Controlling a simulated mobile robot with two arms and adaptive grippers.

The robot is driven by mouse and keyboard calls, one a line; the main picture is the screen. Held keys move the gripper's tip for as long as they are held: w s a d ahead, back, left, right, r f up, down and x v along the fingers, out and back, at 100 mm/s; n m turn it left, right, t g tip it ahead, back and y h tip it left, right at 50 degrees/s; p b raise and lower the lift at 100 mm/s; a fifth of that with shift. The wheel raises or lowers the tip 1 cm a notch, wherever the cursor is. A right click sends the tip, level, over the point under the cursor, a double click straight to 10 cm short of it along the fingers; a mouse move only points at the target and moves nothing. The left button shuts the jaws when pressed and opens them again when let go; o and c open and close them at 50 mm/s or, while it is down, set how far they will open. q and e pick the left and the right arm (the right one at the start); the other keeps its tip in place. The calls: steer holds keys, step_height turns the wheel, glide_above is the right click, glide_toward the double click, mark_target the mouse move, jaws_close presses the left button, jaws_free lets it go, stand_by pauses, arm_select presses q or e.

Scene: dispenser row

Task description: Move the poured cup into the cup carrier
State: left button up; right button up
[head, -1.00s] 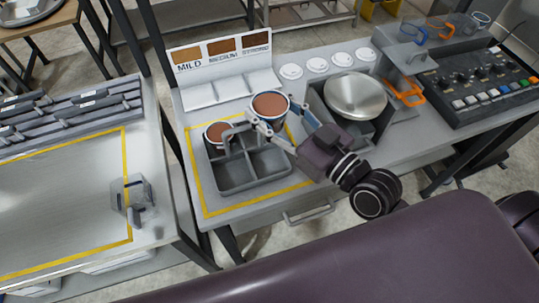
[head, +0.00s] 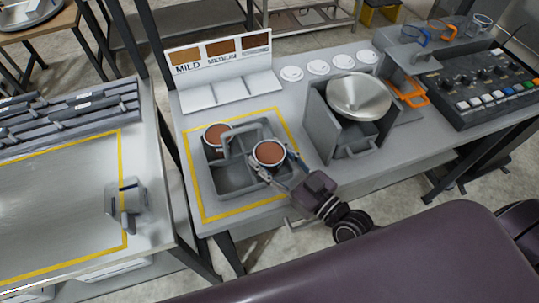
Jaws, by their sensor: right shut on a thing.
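The grey cup carrier (head: 232,180) stands inside a yellow outline on the bench, with compartments and a raised handle. A cup with brown contents (head: 216,136) sits in its back left compartment. My right gripper (head: 272,166) is shut on a second cup with brown contents (head: 269,153), which looks upright. This cup is over or in the right side of the carrier, beside the handle. Its base is hidden, so I cannot tell whether it rests on the carrier floor. The front left compartment looks empty. My left gripper is not in view.
A sign rack (head: 219,57) with brown swatches stands behind the carrier. Right of it are white lids (head: 317,66), a dispenser with a metal bowl (head: 358,97) and a button panel (head: 486,86). A separate table (head: 60,200) is at left, across a gap.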

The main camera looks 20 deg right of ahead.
steer(key=o, duration=0.9)
steer(key=shift+f, duration=0.1)
steer(key=o, duration=0.5)
steer(key=shift+c, duration=0.2)
steer(key=shift+r, duration=0.3)
steer(key=b+v, duration=0.2)
steer(key=v, duration=0.8)
steer(key=shift+s+d+f, duration=0.1)
steer(key=shift+s+f, duration=0.05)
steer(key=shift+s, duration=0.05)
steer(key=shift+v, duration=0.8)
